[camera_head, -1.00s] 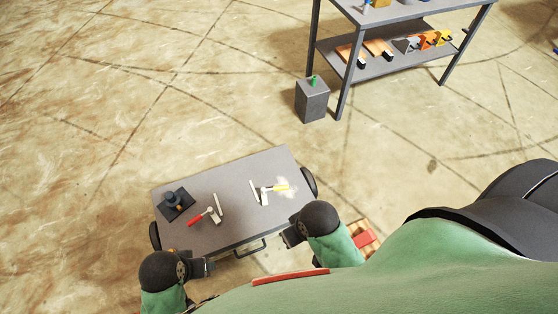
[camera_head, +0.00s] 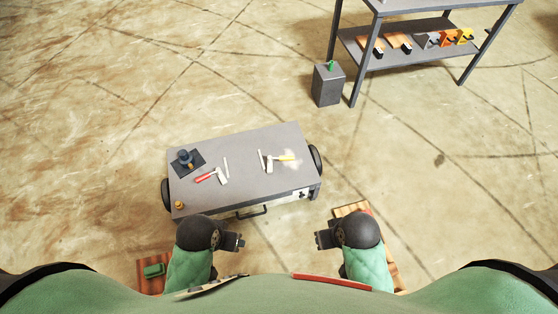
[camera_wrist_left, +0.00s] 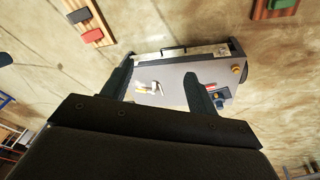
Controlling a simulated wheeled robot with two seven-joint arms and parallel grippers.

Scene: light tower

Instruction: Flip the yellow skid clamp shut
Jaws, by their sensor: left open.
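The yellow skid clamp (camera_head: 285,158) lies on the right part of the grey skid top (camera_head: 250,182), with a pale glow around its yellow handle. The handle points right, and a light upright bar stands left of it. A red-handled clamp (camera_head: 208,177) is on the left part. My left gripper (camera_head: 238,241) is in front of the skid's near edge, clear of both clamps. In the left wrist view its fingers (camera_wrist_left: 159,68) are apart, with the skid top beyond and nothing between them. My right gripper (camera_head: 322,240) is right of it; its jaw opening is unclear.
A dark square base with a blue piece (camera_head: 186,159) is on the skid's far left, and an orange knob (camera_head: 179,205) at its near left corner. A handle (camera_head: 252,212) juts from the near side. A grey box (camera_head: 328,85) and a shelf (camera_head: 420,42) stand behind.

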